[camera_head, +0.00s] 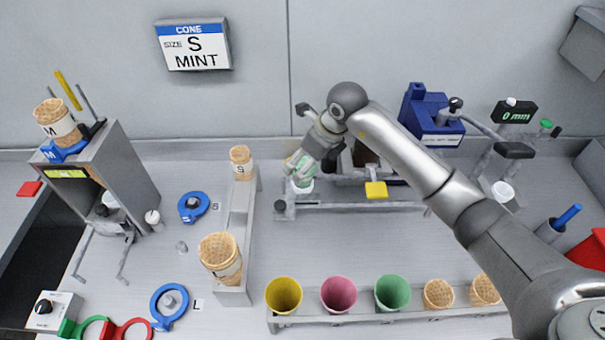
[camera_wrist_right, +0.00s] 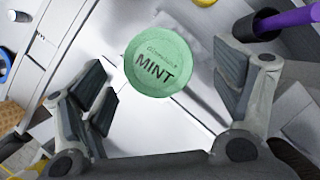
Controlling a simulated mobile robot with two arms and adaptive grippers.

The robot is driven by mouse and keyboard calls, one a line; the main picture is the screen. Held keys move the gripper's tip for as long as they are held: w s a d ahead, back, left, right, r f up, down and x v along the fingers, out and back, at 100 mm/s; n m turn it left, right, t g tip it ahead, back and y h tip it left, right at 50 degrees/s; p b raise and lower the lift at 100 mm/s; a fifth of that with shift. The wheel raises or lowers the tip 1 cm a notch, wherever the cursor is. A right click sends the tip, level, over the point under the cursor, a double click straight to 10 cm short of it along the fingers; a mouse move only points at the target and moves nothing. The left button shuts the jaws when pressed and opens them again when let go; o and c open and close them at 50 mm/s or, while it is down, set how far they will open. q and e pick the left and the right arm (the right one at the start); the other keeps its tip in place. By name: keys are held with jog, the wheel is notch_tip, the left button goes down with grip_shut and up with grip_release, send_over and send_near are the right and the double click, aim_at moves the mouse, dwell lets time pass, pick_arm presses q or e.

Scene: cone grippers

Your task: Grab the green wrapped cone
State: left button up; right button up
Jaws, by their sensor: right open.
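A round green top marked MINT (camera_wrist_right: 158,62) shows in the right wrist view, between and beyond my fingers. The same green-topped thing (camera_head: 303,172) shows in the head view at the back rack, partly hidden by my gripper; its sides are hard to make out. My right gripper (camera_head: 312,155) is right at it, with its fingers (camera_wrist_right: 165,85) spread apart on either side and no clear contact. A plain green cone-shaped cup (camera_head: 392,292) stands in the front rack, away from the gripper. My left gripper is not in view.
The front rack (camera_head: 345,320) also holds a yellow cup (camera_head: 283,295), a pink cup (camera_head: 338,293) and two waffle cones. A stand with waffle cones (camera_head: 221,256) is at left. A sign (camera_head: 193,45) reads CONE, size S, MINT. A blue device (camera_head: 430,118) stands behind my arm.

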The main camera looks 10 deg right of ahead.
aim_at(306, 182)
jog(key=shift+p+x, duration=0.6)
jog(key=shift+x, duration=1.25)
jog(key=shift+s, duration=0.15)
jog(key=shift+c, duration=0.4)
jog(key=c, duration=0.8)
